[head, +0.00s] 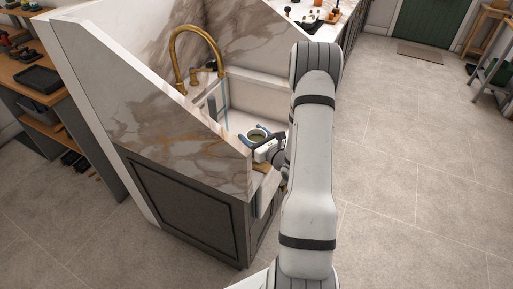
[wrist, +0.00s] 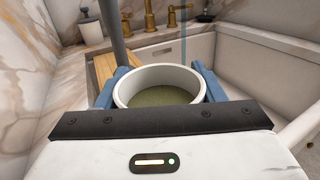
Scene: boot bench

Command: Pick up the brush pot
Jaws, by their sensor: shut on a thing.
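The brush pot (wrist: 160,96) is a round white cup with a dull greenish inside, seen from above in the wrist view. It also shows small in the head view (head: 257,134), over the sink. My gripper (wrist: 158,84) has a blue finger on each side of the pot and is shut on it. The pot looks upright. Its lower part is hidden by my gripper body, so I cannot tell whether its base touches anything. In the head view, my arm covers part of the area to the right of the pot.
The white sink basin (wrist: 232,58) lies around and behind the pot. A brass tap (head: 180,57) stands at the back. A wooden board (wrist: 104,66) and a white dispenser (wrist: 91,30) are at the left in the wrist view. A marble wall (head: 170,125) rises close by.

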